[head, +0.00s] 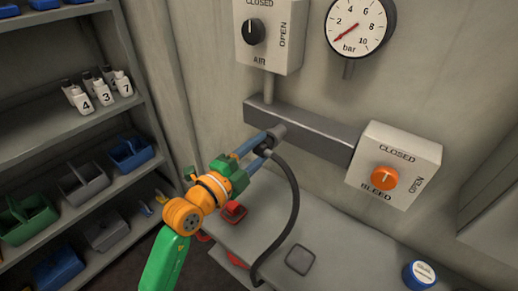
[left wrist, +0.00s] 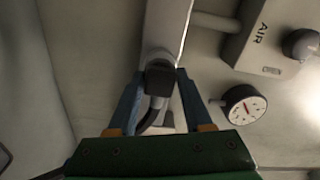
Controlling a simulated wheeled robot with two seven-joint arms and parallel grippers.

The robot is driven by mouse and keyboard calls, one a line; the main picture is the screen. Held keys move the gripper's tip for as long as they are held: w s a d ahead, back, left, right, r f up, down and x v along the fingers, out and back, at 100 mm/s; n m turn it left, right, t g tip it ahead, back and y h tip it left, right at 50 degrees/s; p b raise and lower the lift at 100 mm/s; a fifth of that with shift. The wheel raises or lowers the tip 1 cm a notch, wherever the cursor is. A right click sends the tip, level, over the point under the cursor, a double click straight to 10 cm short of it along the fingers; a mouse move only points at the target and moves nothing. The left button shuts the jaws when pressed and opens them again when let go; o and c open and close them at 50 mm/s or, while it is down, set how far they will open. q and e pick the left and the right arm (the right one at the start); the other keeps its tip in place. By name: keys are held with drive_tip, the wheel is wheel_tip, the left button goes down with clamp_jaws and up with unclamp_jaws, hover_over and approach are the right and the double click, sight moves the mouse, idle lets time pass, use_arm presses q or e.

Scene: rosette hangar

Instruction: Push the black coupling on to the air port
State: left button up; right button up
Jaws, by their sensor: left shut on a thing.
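My left gripper (head: 258,147), orange and green with blue fingers, reaches up to the left part of the grey manifold bar (head: 318,136). Its fingers are shut on the black coupling (left wrist: 160,80), which shows between the fingertips in the left wrist view. A black hose (head: 293,200) runs from the coupling down to the bench. The coupling's front end is at or very close to the bar. The air port is hidden behind the coupling and fingers, so I cannot tell whether the coupling is seated. My right gripper is not in view.
An AIR valve box (head: 268,58) and a gauge (head: 357,25), needle near the low end, are above the bar. A BLEED box (head: 394,168) with orange knob, pointing to CLOSED, is at right. Shelves (head: 95,128) with bottles and bins stand left. A blue-lidded tub (head: 420,274) is on the bench.

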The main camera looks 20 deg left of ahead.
use_arm(q)
drive_tip(key=shift+p, duration=0.35)
idle(0.6)
drive_tip(key=shift+r+p, duration=0.1)
drive_tip(key=shift+p, duration=0.25)
idle(0.5)
drive_tip(key=shift+w+d+p, duration=0.1)
drive_tip(key=shift+w+p, duration=0.2)
drive_tip(key=shift+w, duration=0.1)
idle(0.5)
drive_tip(key=o, duration=1.3)
drive_tip(key=shift+o, duration=0.2)
